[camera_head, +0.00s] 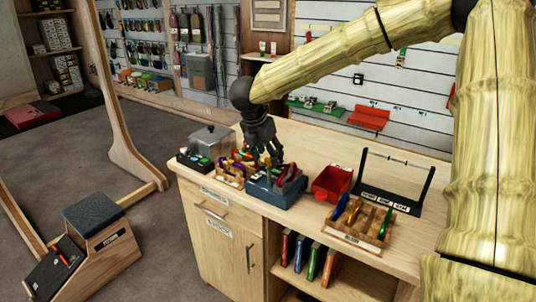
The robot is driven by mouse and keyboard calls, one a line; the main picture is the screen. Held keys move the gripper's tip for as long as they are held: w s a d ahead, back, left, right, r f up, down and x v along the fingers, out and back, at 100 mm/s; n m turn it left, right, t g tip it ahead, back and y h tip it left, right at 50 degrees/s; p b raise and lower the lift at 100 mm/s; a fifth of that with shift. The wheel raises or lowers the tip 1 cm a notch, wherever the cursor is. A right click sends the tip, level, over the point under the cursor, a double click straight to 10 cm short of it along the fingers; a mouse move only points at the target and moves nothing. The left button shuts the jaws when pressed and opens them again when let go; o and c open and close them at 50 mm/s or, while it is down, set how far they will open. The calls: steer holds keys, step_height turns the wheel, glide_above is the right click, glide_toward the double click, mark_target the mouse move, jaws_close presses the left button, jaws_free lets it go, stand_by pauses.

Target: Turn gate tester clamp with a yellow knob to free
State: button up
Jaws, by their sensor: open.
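A blue-grey box-shaped device (268,191) stands on the wooden workbench, with red parts on its top; it looks like the gate tester. My gripper (268,160) is open, pointing down just above and behind this device. I cannot tell whether its fingers touch anything. The clamp and its yellow knob cannot be made out clearly; the gripper hides part of the device's top. Small yellow and orange pieces show just left of the gripper, over a wooden tray (231,180).
A clear-covered box (211,140) stands left on the workbench (310,222). Right of the device are a red bin (332,183), a divided wooden tray (360,222) with coloured carabiners and a black rack (412,204). A wooden frame (125,130) stands left on the floor.

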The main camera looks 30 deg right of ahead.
steer(key=shift+w+d+f, duration=0.1)
steer(key=shift+d+f, duration=0.15)
steer(key=shift+f, duration=0.35)
jaws_close()
